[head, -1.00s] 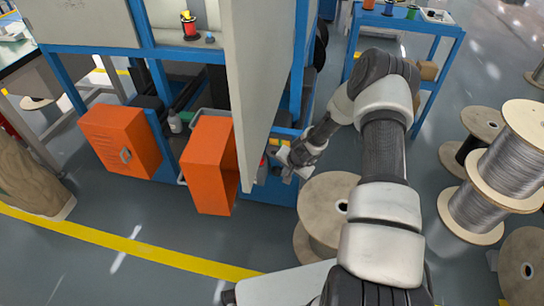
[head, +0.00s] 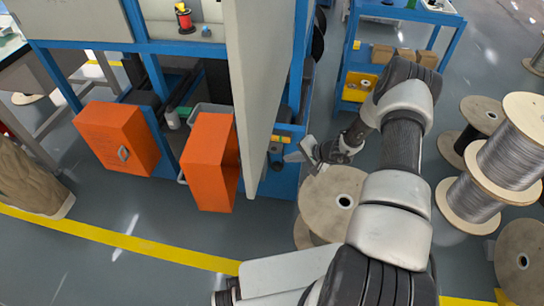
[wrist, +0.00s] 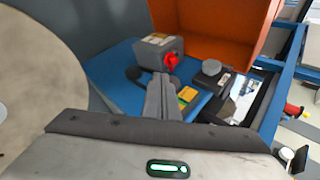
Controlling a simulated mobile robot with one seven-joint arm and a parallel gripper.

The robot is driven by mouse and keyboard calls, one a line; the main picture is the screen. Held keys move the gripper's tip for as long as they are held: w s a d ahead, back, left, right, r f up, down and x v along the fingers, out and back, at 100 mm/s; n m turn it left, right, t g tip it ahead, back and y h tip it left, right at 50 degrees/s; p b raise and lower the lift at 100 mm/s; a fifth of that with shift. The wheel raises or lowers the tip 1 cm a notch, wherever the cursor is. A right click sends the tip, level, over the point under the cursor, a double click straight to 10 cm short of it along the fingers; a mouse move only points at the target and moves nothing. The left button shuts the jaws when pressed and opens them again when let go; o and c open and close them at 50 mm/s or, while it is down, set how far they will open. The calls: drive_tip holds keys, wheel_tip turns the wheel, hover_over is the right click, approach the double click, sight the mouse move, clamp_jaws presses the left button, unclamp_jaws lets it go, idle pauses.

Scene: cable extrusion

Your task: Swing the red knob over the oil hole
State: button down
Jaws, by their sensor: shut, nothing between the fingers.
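The red knob (wrist: 171,62) sits on the side of a small grey box (wrist: 153,46) on a blue panel in the wrist view. My gripper (wrist: 160,82) is shut and empty, its fingertips just in front of the box, close below the knob in the picture. I cannot tell whether they touch it. A dark oval (wrist: 133,73) lies left of the fingers; I cannot tell whether it is the oil hole. In the head view my gripper (head: 298,152) is right of the blue machine side, and the red knob cannot be made out there.
An orange open door (head: 205,165) and a tall grey panel (head: 252,80) stand left of my arm. A wooden spool (head: 330,195) stands close below it.

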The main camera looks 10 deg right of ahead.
drive_tip(key=w+a+r+b+x, duration=0.1)
drive_tip(key=r+b+x, duration=0.1)
drive_tip(key=x, duration=1.1)
drive_tip(key=shift+w+b, duration=0.2)
drive_tip(key=shift+b, duration=0.55)
drive_tip(key=shift+a, duration=0.2)
